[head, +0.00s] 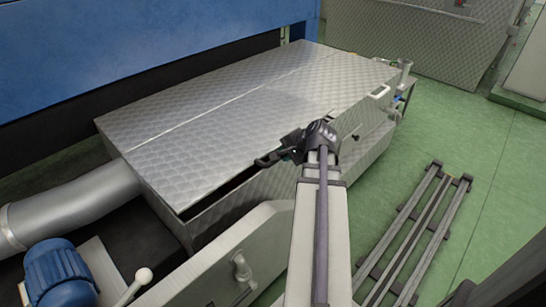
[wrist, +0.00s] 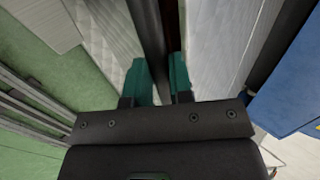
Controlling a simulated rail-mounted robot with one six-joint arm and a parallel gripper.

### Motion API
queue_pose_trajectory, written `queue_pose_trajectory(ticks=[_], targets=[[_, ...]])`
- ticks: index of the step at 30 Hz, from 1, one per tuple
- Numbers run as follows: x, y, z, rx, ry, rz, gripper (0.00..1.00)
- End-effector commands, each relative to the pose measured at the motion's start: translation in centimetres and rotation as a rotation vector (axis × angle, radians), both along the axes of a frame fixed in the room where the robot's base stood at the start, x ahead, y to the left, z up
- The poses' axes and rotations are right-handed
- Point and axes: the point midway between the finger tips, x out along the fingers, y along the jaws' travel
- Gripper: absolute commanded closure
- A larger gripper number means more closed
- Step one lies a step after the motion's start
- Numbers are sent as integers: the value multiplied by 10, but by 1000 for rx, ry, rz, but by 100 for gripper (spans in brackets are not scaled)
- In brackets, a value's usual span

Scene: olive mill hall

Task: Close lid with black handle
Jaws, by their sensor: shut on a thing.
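The lid (head: 235,125) is a quilted-metal panel on top of a long metal tank (head: 235,207). A narrow dark gap shows under its front edge, so it sits slightly raised. The black handle (head: 268,160) is at that front edge. In the wrist view the handle is a dark bar (wrist: 149,35) running between the teal fingers. My gripper (wrist: 158,82) is shut on it; it also shows in the head view (head: 290,150), where my arm partly hides the handle and the tank front.
A white handle (head: 378,91) and a pipe fitting (head: 404,75) are at the tank's right end. A blue machine (head: 150,40) stands behind. A metal duct (head: 75,205) and blue motor (head: 57,273) are at left. Rails (head: 420,230) lie on the green floor at right.

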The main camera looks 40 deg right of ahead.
Motion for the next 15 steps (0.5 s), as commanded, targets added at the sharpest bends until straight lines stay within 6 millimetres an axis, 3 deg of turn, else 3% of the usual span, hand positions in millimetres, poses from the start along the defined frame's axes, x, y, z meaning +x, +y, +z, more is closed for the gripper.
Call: queue_pose_trajectory(ticks=[1, 6, 15], targets=[[-4, 3, -24, 5, 3, 0, 100], [-6, 2, -53, 4, 4, 0, 100], [-9, 2, -76, 2, 11, -1, 100]])
